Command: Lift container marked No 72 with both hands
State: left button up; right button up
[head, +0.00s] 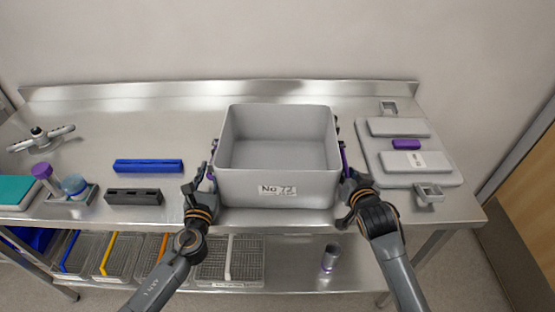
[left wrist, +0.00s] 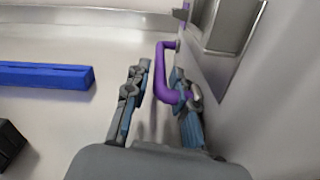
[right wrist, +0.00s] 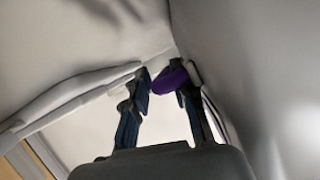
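The grey open-topped container marked No 72 (head: 275,190) stands upright in the middle of the table near its front edge, and looks empty. It has a purple handle on each side. My left gripper (head: 203,178) is at its left side. In the left wrist view the fingers (left wrist: 157,95) are apart, one on each side of the purple left handle (left wrist: 164,75). My right gripper (head: 347,180) is at its right side. In the right wrist view its fingers (right wrist: 161,82) are apart around the purple right handle (right wrist: 168,79), which partly overlaps one finger.
On the steel table (head: 100,110), a blue rack (head: 148,166) and a dark block (head: 134,197) lie left. Purple- and blue-capped vessels (head: 75,187) stand further left. A grey lidded tray (head: 450,178) lies right. Wire baskets (head: 118,258) are on the lower shelf.

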pick_arm(q)
jog(key=shift+c, duration=0.2)
pick_arm(e)
jog(key=shift+c, duration=0.2)
pick_arm(q)
grip_shut()
pick_arm(e)
grip_shut()
